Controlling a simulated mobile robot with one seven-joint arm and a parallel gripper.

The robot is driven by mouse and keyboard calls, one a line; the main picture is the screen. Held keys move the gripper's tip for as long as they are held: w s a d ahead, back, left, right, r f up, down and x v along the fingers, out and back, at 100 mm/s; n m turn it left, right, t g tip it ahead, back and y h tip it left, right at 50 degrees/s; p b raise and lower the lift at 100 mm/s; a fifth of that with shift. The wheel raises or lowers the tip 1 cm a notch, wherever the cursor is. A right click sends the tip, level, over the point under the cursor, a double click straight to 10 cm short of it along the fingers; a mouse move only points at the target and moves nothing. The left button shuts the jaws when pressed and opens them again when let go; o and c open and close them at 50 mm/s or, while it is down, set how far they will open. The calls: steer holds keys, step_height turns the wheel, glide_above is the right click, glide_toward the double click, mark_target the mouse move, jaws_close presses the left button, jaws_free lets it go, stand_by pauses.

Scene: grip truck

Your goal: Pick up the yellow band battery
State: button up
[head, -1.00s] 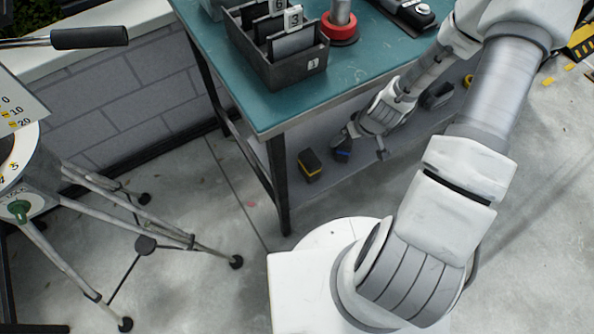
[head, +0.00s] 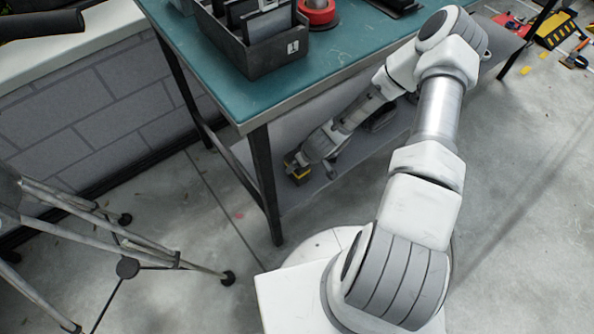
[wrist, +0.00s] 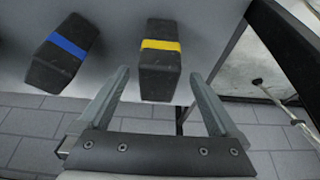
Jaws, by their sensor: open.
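The yellow band battery (wrist: 160,82) is a dark block with a yellow stripe, lying on the grey shelf under the green table. In the wrist view it is straight ahead, its lower end framed by the two fingers of my gripper (wrist: 159,74). My gripper is open and empty, with a gap on either side of the battery. I cannot tell how far the fingertips reach along it. In the head view, the yellow band (head: 290,158) shows just past the end of my arm, which partly hides the battery.
A blue band battery (wrist: 62,54) lies to the left in the wrist view. The green table (head: 300,95) is above, with a dark bin (head: 260,50) on it. A table leg (head: 264,185) stands left of the arm. A tripod (head: 120,240) is further left.

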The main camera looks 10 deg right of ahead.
steer(key=b+x, duration=0.3)
steer(key=x, duration=0.2)
steer(key=shift+w+f, duration=0.3)
steer(key=shift+r, duration=0.1)
jaws_close()
